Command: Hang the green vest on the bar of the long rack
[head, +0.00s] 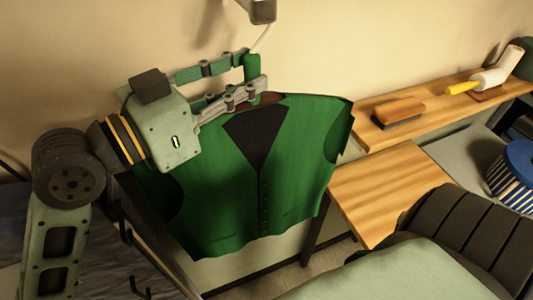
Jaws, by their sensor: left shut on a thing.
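The green vest (220,185) hangs on a brown hanger (268,98) in the head view, with its dark V-neck and row of buttons facing me. My left gripper (256,80) is shut on the hanger at the top of the vest and holds it upright against the wall side. A thin pale curved piece, perhaps the hanger's hook, rises above the fingers towards a grey metal part (262,10) at the top edge. I cannot tell whether they touch or whether that part belongs to the long rack. The rack's bar is not clearly in view. My right gripper is not in view.
A wooden shelf (440,105) along the wall at right holds a brush (398,110) and a lint roller (490,76). A lower wooden board (385,185) lies before it. A blue-and-white striped round item (515,170) is at the right edge. A dark frame with hooks stands lower left.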

